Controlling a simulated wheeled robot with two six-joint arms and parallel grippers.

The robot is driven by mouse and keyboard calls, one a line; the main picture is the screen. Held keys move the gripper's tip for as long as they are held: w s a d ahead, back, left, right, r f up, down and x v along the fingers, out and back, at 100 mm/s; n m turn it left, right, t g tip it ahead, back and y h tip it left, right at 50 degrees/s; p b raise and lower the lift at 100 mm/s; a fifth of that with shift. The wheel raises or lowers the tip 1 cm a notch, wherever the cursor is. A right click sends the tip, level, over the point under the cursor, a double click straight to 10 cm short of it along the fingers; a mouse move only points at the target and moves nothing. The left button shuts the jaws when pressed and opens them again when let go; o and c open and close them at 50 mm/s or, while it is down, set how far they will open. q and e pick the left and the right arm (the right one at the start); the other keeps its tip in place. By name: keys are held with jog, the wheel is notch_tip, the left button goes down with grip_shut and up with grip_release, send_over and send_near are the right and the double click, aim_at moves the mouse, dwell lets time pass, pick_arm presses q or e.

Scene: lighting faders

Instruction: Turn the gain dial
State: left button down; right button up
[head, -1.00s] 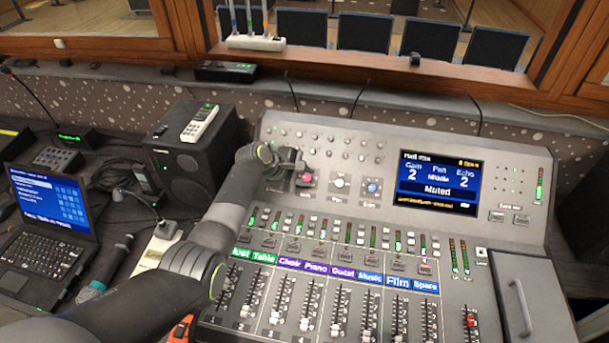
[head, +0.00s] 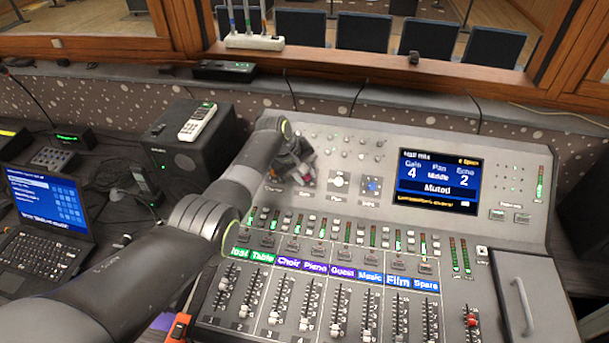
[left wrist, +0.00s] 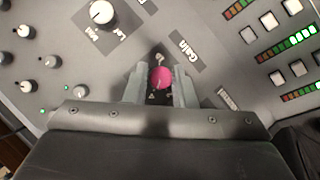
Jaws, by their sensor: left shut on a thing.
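The gain dial is a pink-topped knob that shows in the left wrist view (left wrist: 162,77), beside a "Gain" label on the grey panel. My left gripper (head: 301,172) is at the upper left of the mixing console in the head view and mostly hides the dial there. In the left wrist view its two fingers (left wrist: 160,85) stand on either side of the dial, shut on it. The console's screen (head: 437,181) reads Gain 4, Pan Middle, Echo 2 and Muted. My right gripper is not in view.
The white pan knob (head: 339,181) and the blue echo knob (head: 372,186) sit right of the gain dial. Small knobs line the panel above. Several faders (head: 311,304) fill the front. A laptop (head: 50,222) and a black speaker (head: 196,150) stand left.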

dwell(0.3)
pick_arm(q)
jog(key=c, duration=1.2)
grip_release()
jog(key=shift+r, duration=0.1)
jog(key=shift+a+r, duration=0.15)
jog(key=shift+r, duration=0.3)
jog(key=b+v, duration=0.1)
jog(key=v, duration=1.5)
jog(key=shift+s, duration=0.15)
